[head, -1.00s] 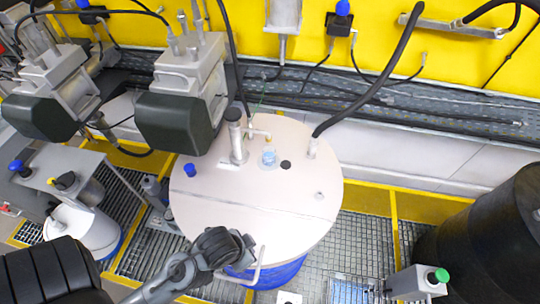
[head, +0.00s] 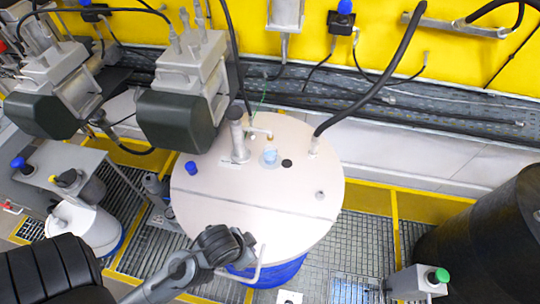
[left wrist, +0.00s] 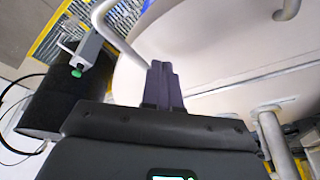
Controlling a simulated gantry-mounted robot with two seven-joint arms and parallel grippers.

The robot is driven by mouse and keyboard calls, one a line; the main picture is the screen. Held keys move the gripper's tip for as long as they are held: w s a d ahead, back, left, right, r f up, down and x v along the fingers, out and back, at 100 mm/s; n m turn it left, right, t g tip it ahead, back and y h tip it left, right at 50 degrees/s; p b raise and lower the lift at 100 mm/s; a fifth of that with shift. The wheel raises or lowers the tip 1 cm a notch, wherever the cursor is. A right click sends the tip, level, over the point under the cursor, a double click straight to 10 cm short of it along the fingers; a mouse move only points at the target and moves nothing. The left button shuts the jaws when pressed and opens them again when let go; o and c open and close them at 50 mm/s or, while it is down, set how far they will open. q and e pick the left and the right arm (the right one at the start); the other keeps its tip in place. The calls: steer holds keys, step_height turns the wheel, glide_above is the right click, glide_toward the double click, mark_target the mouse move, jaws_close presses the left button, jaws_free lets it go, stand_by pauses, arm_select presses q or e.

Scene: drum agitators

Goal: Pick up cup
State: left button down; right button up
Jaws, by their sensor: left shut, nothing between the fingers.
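A small clear, bluish cup (head: 270,156) stands on the pale round drum lid (head: 300,212), below a small spout, in the head view. My left gripper (head: 248,246) is at the front edge of the lid, beside the bent metal handle (head: 258,270), well apart from the cup. In the left wrist view its fingers (left wrist: 163,86) are together and empty, with the lid behind them. The cup cannot be made out in the left wrist view. My right gripper is not in view.
A metal post with a spout (head: 236,135) stands just left of the cup. A blue cap (head: 190,169) is at the lid's left, and a black hose (head: 365,95) rises from its right rear. A black barrel (head: 495,240) stands at right. The lid's front half is mostly clear.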

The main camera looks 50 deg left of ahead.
arm_select(q)
steer(key=c, duration=1.8)
jaws_free()
steer(key=shift+c, duration=0.2)
steer(key=o, duration=1.5)
steer(key=shift+o, duration=0.2)
steer(key=shift+a, duration=0.15)
